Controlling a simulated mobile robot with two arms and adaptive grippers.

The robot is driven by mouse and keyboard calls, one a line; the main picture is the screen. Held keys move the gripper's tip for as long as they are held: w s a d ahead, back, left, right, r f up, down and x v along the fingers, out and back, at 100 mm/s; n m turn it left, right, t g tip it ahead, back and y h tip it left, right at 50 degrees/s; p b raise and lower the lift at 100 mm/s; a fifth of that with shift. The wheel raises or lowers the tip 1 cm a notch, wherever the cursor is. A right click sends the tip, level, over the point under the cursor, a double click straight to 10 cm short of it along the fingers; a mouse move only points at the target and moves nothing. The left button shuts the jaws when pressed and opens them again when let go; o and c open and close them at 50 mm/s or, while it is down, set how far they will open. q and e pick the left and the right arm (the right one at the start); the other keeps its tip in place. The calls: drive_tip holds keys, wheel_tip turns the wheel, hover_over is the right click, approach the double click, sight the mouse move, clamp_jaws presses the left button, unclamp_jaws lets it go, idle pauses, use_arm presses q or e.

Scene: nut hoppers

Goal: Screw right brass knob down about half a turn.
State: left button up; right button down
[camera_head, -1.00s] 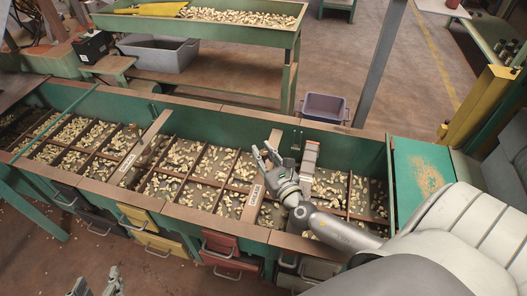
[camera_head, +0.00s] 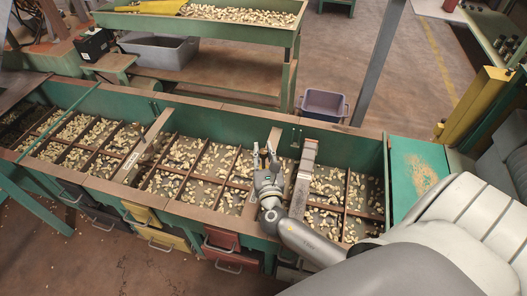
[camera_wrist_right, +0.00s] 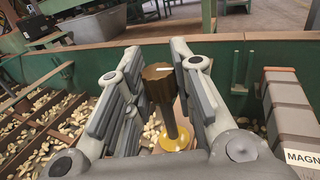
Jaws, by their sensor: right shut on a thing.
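The brass knob (camera_wrist_right: 159,78) shows in the right wrist view as a dark brown cap with a pale line on top. It stands on a grey stem above a round yellow base (camera_wrist_right: 174,139). My right gripper (camera_head: 265,158) reaches over the hopper in the head view and is shut on the knob, with one finger on each side of it. In the head view the gripper largely hides the knob. My left gripper is out of view.
A grey and brown magnet bar (camera_head: 303,178) lies across the hopper close to the right of my gripper; its label (camera_wrist_right: 302,159) starts with "MAGN". The green hopper wall (camera_wrist_right: 85,60) stands behind the knob. Divided compartments hold scattered nuts (camera_head: 210,160).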

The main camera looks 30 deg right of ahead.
drive_tip(key=shift+r+m+g+h, duration=0.1)
drive_tip(key=shift+m+g+h, duration=0.6)
drive_tip(key=shift+h, duration=0.4)
drive_tip(key=c, duration=1.2)
unclamp_jaws()
drive_tip(key=v, duration=0.7)
drive_tip(key=shift+s+a, duration=0.1)
drive_tip(key=shift+s, duration=0.15)
